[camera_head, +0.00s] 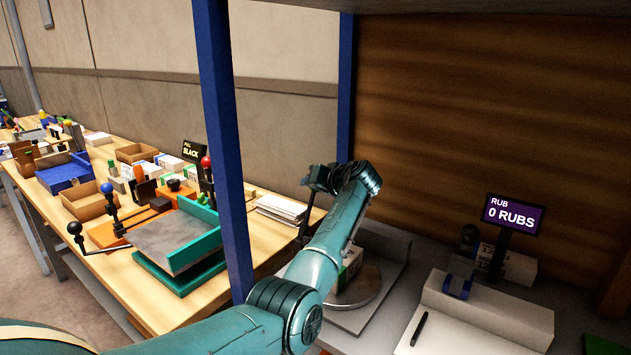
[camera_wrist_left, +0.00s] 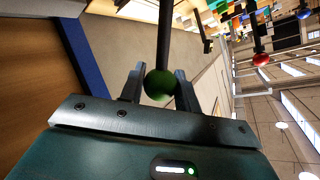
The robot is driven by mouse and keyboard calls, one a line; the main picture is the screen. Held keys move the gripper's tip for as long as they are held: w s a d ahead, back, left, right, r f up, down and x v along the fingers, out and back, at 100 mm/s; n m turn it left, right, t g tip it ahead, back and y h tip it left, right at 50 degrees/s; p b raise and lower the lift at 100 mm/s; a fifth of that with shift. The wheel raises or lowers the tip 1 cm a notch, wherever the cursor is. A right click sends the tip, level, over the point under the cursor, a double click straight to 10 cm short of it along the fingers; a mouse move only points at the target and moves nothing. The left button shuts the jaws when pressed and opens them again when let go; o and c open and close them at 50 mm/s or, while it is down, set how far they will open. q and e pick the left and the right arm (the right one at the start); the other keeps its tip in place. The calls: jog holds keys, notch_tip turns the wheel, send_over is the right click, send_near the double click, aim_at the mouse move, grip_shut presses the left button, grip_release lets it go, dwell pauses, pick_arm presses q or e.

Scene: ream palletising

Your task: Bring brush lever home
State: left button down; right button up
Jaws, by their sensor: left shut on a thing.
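My left gripper (camera_wrist_left: 160,88) is shut on a green ball knob (camera_wrist_left: 160,84) in the left wrist view. The knob sits at the end of a dark lever rod (camera_wrist_left: 164,35), which runs up out of that view. In the head view my teal left arm reaches to the right of the blue post, and its gripper (camera_head: 318,182) is by the back of the bench; the knob cannot be made out there. A round grey plate (camera_head: 356,293) lies below the arm, with a small green-and-white pack (camera_head: 350,262) partly hidden by the arm. My right gripper is not in view.
A display (camera_head: 513,214) reads "RUB 0 RUBS". A white block (camera_head: 485,312) with a pen (camera_head: 419,328) lies at front right. A blue post (camera_head: 222,150) stands left of my arm. The left table holds a grey-topped teal fixture (camera_head: 175,240), a red-knobbed lever (camera_head: 206,162) and bins.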

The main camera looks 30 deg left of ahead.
pick_arm(q)
jog(key=shift+w+d+f, duration=0.1)
jog(key=shift+w+f, duration=0.1)
jog(key=shift+w, duration=0.1)
jog(key=c, duration=1)
grip_release()
jog(key=shift+c, duration=0.2)
jog(key=b+v, duration=0.1)
jog(key=v, duration=1.2)
jog(key=shift+b, duration=0.4)
jog(key=shift+d, duration=0.1)
